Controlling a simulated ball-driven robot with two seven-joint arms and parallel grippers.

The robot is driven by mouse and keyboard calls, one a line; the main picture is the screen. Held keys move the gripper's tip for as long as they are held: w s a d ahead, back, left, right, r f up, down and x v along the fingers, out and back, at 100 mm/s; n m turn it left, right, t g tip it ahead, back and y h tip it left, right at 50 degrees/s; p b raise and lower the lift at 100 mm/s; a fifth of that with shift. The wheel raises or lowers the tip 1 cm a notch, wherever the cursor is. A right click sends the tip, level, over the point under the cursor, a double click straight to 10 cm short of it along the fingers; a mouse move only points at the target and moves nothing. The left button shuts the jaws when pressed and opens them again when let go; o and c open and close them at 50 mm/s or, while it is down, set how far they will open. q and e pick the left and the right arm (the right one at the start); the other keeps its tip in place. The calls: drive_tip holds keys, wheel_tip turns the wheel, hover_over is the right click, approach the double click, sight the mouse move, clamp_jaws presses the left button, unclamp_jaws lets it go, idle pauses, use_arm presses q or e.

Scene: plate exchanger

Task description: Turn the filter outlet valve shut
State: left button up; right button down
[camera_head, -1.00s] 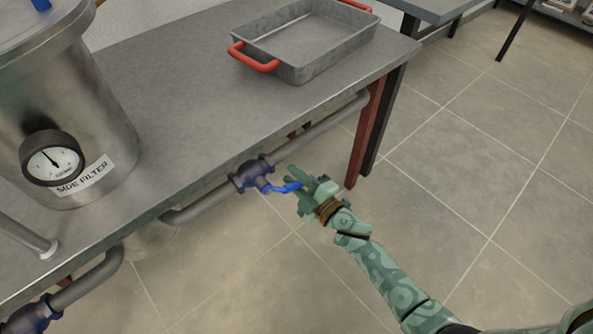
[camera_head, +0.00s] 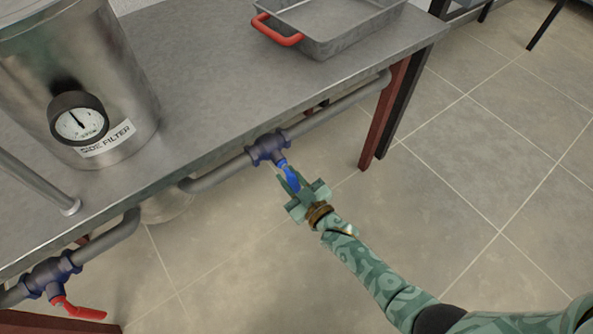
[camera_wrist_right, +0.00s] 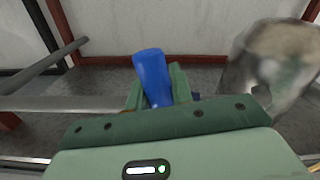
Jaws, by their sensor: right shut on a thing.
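The side filter (camera_head: 130,75) is a steel vessel with a round gauge on the bench. Below the bench edge, a dark blue valve (camera_head: 268,149) sits on the grey pipe. Its blue handle (camera_head: 291,180) points out toward the lower right, roughly across the pipe. My right gripper (camera_head: 289,181) is shut on this handle. In the right wrist view the blue handle (camera_wrist_right: 152,72) stands between the green fingers, which hide part of it. My left gripper is not in view.
Another valve (camera_head: 50,278) with a red handle (camera_head: 78,309) is on the pipe at the lower left. A metal tray (camera_head: 330,38) with red handles stands on the bench (camera_head: 205,95). The tiled floor (camera_head: 470,180) to the right is clear.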

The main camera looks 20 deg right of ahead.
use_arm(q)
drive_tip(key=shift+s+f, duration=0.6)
use_arm(e)
drive_tip(key=shift+s+a+f+m, duration=0.15)
drive_tip(key=shift+s+a+m, duration=0.1)
drive_tip(key=shift+a+m, duration=0.35)
drive_tip(key=shift+s+a+f+m, duration=0.2)
drive_tip(key=shift+a+m, duration=0.2)
drive_tip(key=shift+m, duration=0.3)
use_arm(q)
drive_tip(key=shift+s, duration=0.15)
use_arm(e)
drive_tip(key=c, duration=1.2)
unclamp_jaws()
drive_tip(key=shift+r, duration=0.15)
use_arm(q)
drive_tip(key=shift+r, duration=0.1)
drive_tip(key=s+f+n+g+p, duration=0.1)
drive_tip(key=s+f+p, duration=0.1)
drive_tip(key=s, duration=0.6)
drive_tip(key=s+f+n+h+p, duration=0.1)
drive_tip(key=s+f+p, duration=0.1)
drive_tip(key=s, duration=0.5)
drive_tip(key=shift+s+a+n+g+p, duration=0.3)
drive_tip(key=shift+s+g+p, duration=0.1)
drive_tip(key=shift+p, duration=0.35)
use_arm(e)
drive_tip(key=v, duration=1.6)
